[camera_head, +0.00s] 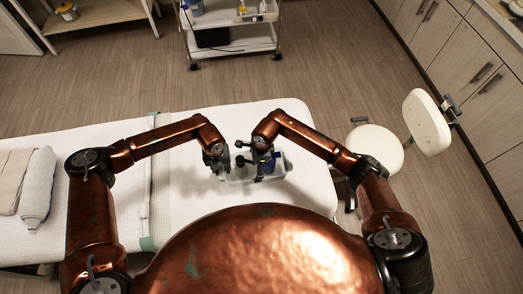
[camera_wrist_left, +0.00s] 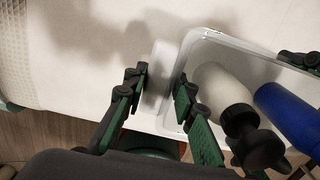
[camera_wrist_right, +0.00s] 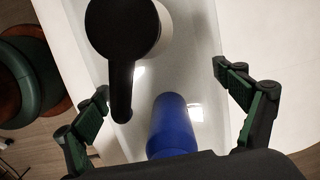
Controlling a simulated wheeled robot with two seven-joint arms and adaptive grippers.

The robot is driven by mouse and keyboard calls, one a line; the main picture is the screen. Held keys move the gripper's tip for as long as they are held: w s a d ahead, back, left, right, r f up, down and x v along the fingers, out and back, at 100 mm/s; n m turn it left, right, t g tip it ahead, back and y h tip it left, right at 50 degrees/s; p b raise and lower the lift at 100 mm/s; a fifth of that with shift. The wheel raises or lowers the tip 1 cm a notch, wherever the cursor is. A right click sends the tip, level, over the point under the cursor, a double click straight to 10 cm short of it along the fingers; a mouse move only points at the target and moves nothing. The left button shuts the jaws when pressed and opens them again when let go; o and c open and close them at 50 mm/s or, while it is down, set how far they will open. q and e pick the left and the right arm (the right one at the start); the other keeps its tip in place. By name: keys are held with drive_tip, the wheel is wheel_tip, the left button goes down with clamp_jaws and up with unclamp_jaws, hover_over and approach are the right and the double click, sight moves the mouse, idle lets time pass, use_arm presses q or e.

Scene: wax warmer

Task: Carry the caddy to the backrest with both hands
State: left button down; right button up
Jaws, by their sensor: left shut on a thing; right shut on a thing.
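The caddy (camera_head: 238,178) is a pale, see-through bin over the right part of the white treatment bed (camera_head: 190,195). It holds a white bottle (camera_wrist_left: 215,88) with a black pump top and a blue bottle (camera_wrist_left: 287,112). My left gripper (camera_wrist_left: 162,92) is shut on the caddy's left end; one finger is inside the wall. My right gripper (camera_wrist_right: 163,85) has its fingers wide apart across the caddy's right part, one on each side. I cannot tell whether the caddy touches the bed. A bed section (camera_head: 110,210) lies left of a seam with green ends; I cannot tell if it is the backrest.
A cream stool (camera_head: 376,148) with a backrest (camera_head: 427,122) stands right of the bed. A white trolley (camera_head: 235,40) stands behind it. The bed between caddy and towels is clear.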

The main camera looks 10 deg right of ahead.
sight(255, 172)
use_arm(q)
drive_tip(key=shift+w, duration=0.2)
use_arm(e)
drive_tip(key=shift+s+a+f, duration=0.1)
drive_tip(key=shift+s+f, duration=0.05)
drive_tip(key=shift+f, duration=0.05)
